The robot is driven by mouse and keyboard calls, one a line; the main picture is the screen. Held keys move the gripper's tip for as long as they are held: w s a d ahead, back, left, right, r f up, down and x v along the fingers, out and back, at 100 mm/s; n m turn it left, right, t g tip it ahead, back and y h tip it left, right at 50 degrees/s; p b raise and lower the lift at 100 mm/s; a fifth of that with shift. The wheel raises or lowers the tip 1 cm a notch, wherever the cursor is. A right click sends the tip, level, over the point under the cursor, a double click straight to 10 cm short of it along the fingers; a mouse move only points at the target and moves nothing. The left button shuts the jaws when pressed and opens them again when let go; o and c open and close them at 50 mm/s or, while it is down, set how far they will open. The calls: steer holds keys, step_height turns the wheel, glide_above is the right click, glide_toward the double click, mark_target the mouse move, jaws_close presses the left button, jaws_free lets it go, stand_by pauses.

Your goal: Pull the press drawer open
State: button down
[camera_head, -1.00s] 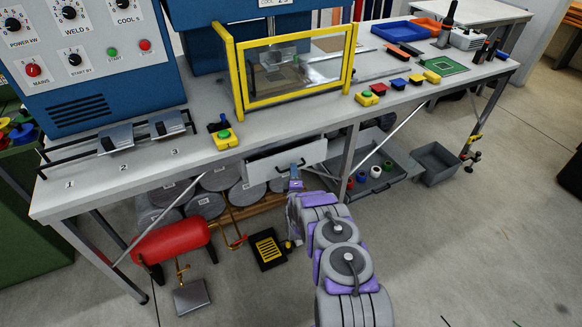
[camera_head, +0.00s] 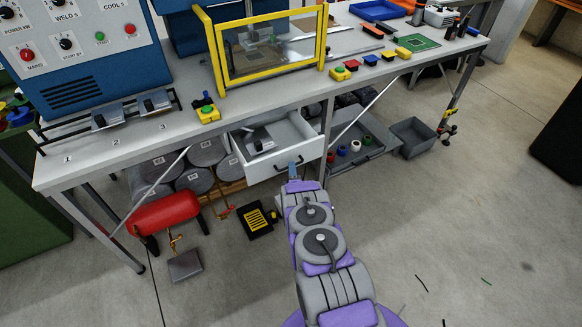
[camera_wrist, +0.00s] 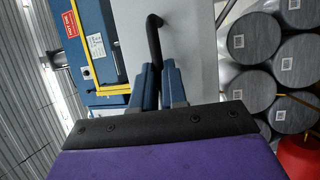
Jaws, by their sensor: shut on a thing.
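The press drawer (camera_head: 285,163) is a white drawer under the bench, below the yellow-framed press guard (camera_head: 270,47). It stands partly out, and a dark and grey object (camera_head: 262,141) shows inside it. Its dark bar handle (camera_wrist: 153,38) shows in the wrist view, in front of the pale drawer front (camera_wrist: 190,45). My gripper (camera_head: 293,172) is at the drawer front in the head view. In the wrist view its blue fingers (camera_wrist: 158,80) are closed around the end of the handle.
A grey tray with spools (camera_head: 360,150) and a grey bin (camera_head: 412,137) sit to the right under the bench. A red tank (camera_head: 168,211), a black and yellow pedal (camera_head: 256,220) and grey cylinders (camera_head: 207,152) are at the left. Open floor lies right of my arm.

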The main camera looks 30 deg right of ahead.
steer(key=shift+s+f, duration=0.2)
steer(key=shift+f, duration=0.05)
steer(key=c, duration=1.4)
jaws_free()
steer(key=shift+c, duration=0.2)
steer(key=shift+o, duration=1.4)
steer(key=shift+w+r, duration=0.1)
steer(key=b+v, duration=0.3)
steer(key=v, duration=1.4)
steer(key=shift+a, duration=0.1)
